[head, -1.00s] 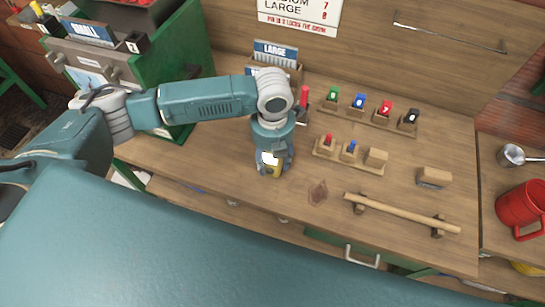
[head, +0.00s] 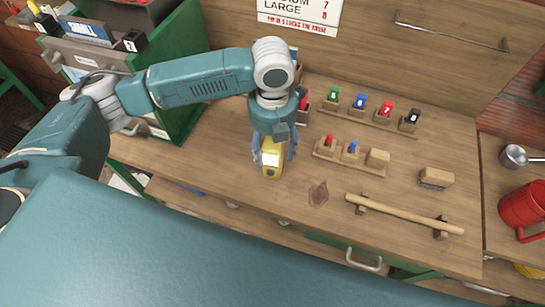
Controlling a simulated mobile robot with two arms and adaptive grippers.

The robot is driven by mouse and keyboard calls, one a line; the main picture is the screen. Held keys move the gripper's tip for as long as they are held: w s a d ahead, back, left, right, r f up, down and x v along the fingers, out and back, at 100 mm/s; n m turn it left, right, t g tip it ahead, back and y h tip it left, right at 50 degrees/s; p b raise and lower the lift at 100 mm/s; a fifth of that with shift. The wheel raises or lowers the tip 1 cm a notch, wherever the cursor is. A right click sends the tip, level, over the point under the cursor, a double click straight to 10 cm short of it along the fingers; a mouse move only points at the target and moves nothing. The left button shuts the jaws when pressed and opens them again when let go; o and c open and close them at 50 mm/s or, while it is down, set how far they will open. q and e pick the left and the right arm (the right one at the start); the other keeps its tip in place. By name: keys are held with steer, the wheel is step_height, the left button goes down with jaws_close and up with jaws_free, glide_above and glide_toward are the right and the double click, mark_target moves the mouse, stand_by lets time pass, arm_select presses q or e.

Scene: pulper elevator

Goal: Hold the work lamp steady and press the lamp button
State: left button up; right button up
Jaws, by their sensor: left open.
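The work lamp (head: 271,171) is a small yellow block with a pale, bright face, standing on the wooden bench below my left gripper. My left gripper (head: 274,155) points down from above, open, with one finger on each side of the lamp. I cannot tell whether either finger touches it. The gripper body hides the lamp's far part, and I cannot make out the lamp button for certain. My right gripper is out of view.
Right of the lamp stand a rack of coloured keys (head: 372,118) and a smaller wooden rack (head: 348,165). A wooden bar (head: 404,214), a brush-like block (head: 436,178) and a red mug (head: 523,206) lie further right. A green cabinet (head: 187,70) stands left.

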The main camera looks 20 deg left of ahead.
mark_target(272, 143)
arm_select(q)
steer(key=shift+r+b, duration=0.35)
steer(key=shift+r, duration=2.05)
steer(key=shift+r, duration=0.1)
